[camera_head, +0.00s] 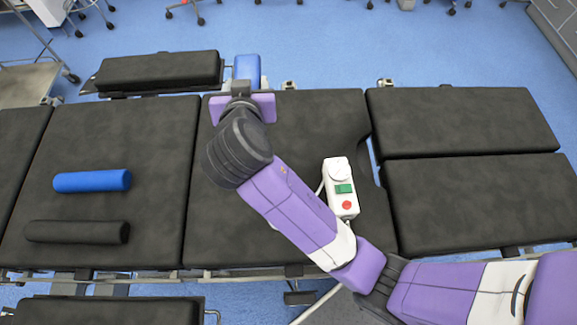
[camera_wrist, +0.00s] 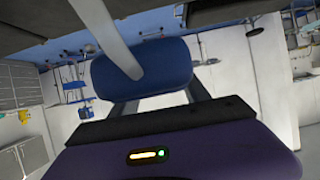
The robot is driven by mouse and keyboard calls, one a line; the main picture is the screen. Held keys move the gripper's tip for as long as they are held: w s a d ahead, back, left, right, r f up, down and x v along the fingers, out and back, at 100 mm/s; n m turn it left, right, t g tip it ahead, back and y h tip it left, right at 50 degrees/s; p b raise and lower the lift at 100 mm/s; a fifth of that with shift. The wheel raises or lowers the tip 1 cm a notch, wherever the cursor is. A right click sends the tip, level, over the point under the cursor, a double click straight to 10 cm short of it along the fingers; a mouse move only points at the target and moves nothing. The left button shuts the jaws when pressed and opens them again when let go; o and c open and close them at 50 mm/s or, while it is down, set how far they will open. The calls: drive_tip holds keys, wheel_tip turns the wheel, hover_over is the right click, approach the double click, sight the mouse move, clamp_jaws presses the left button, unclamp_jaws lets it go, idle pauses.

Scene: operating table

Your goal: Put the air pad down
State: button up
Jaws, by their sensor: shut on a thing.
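The air pad appears to be the blue block (camera_head: 246,68) at the table's far edge. My gripper (camera_head: 245,88) is shut on it, with the arm reaching over the operating table (camera_head: 285,112). In the wrist view the blue pad (camera_wrist: 165,82) sits between the two fingers of my gripper (camera_wrist: 160,101). A pale grey tube or bar crosses in front of the pad there. The pad's near end is hidden by my gripper in the head view, and I cannot tell whether it touches anything below.
A white control box (camera_head: 341,188) with a green and a red button lies on the middle section. A blue roll (camera_head: 92,181) and a black roll (camera_head: 77,231) lie on the left section. A black arm board (camera_head: 160,71) extends at the far left. The right sections are clear.

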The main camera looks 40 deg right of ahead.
drive_tip(key=shift+d+r, duration=0.1)
drive_tip(key=shift+r, duration=0.15)
drive_tip(key=shift+f, duration=0.35)
wheel_tip(320, 180, down, 19)
drive_tip(key=shift+r, duration=0.1)
drive_tip(key=shift+f, duration=0.25)
drive_tip(key=o, duration=1.5)
drive_tip(key=shift+o, duration=0.2)
drive_tip(key=shift+r, duration=0.2)
drive_tip(key=b+v, duration=0.1)
drive_tip(key=v, duration=1.1)
